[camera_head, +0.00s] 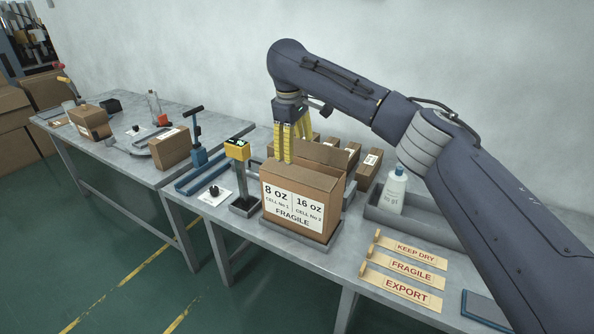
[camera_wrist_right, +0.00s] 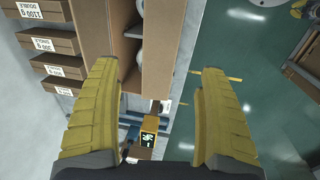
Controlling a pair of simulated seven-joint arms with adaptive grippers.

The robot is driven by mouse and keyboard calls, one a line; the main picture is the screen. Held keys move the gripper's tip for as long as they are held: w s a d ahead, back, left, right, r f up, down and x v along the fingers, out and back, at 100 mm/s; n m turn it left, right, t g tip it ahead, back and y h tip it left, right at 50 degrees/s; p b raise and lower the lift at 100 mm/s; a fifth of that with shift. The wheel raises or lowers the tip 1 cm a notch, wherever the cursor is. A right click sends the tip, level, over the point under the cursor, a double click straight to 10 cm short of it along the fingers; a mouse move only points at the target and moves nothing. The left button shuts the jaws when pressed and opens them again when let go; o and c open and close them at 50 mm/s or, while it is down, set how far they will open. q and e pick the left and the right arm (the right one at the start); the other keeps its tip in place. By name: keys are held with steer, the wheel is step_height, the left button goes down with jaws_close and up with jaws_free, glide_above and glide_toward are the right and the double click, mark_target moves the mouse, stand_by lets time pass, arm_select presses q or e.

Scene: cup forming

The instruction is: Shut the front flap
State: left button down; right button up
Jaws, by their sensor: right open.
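The brown carton (camera_head: 298,205) stands upright on the table, with a label reading 8 oz, 16 oz and FRAGILE on its front. Its top is at least partly open. In the right wrist view, the carton (camera_wrist_right: 123,50) shows white round items partly visible inside, beside an upright cardboard panel (camera_wrist_right: 165,45) on the floor side. I cannot tell for certain whether that panel is the front flap. My left gripper is out of view.
A yellow-headed device (camera_head: 238,150) stands just left of the carton. Small boxes (camera_head: 370,165) are behind it. A grey tray with a white bottle (camera_head: 394,190) is at right, near KEEP DRY, FRAGILE (camera_head: 411,270) and EXPORT labels. Another table (camera_head: 120,145) stands at left.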

mark_target(297, 173)
steer(key=f, duration=0.6)
steer(key=w+f, duration=0.1)
steer(key=f, duration=0.1)
steer(key=shift+d+f, duration=0.35)
steer(key=shift+f, duration=0.05)
jaws_close()
stand_by(0.3)
steer(key=shift+f, duration=0.1)
stand_by(0.6)
